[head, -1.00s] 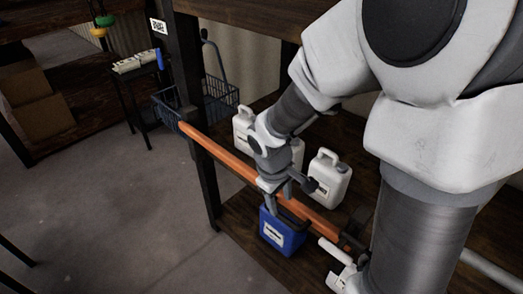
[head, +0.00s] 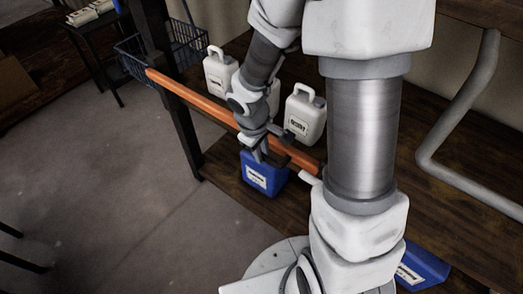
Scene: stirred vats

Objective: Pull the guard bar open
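The orange guard bar (head: 198,100) runs slantwise across the front of the shelf bay, from the dark post at the left to near my arm. My gripper (head: 268,151) points down at the bar's right part, just above a blue jug (head: 263,176). Its dark fingers overlap the bar in the picture. They are small and partly hidden, so I cannot tell whether they are closed on the bar. The bar's right end is partly hidden by my arm.
White jugs (head: 305,117) stand on the wooden shelf behind the bar. Another blue jug (head: 423,265) is at the lower right. A wire basket (head: 160,51) sits by the dark post (head: 176,120). A grey pipe (head: 461,105) is at the right.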

